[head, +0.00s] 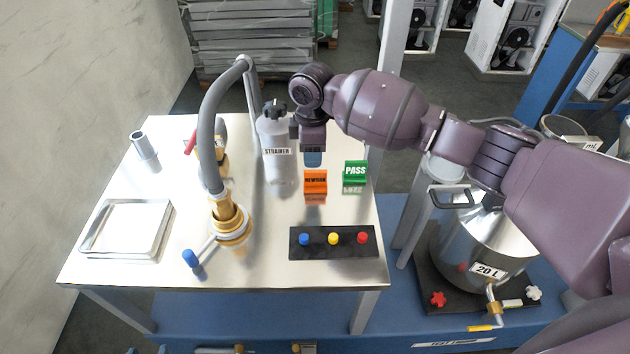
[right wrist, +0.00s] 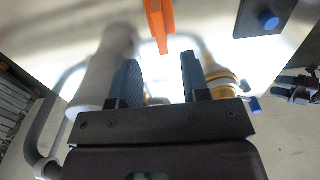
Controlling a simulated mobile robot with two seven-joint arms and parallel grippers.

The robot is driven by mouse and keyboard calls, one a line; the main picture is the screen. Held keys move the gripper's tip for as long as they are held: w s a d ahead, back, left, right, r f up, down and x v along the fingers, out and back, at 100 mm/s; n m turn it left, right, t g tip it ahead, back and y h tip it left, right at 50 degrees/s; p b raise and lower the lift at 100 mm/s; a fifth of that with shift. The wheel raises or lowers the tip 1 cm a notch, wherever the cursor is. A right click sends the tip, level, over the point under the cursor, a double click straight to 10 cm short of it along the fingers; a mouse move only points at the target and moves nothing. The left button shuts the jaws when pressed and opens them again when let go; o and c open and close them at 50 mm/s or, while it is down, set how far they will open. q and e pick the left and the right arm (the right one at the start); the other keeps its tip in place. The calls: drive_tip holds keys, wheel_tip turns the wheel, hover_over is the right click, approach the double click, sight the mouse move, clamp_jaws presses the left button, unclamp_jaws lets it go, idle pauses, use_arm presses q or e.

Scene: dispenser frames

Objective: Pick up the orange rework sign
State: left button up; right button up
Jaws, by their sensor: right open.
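The orange rework sign (head: 316,182) stands on the steel table, its label facing me, just left of the green PASS sign (head: 355,171). My right gripper (head: 313,158) reaches in from the right and points down just behind the rework sign; its blue fingertips show there. In the right wrist view the two blue fingers (right wrist: 160,75) are apart with nothing between them. The orange sign (right wrist: 159,22) appears edge-on beyond the fingertips, roughly in line with the gap and apart from them. A dark, blue-tipped shape at that view's right edge may be my left gripper (right wrist: 296,90); its jaws are unclear.
A white STRAINER bottle (head: 277,150) stands close left of my right gripper. A black button panel (head: 338,242) lies in front of the signs.

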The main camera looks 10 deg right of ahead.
sight(316, 171)
drive_tip(key=shift+s+d+f, duration=0.1)
drive_tip(key=shift+d+f, duration=0.05)
drive_tip(key=shift+f, duration=1.45)
drive_tip(key=shift+d+f, duration=0.15)
drive_tip(key=shift+f, duration=1.45)
clamp_jaws()
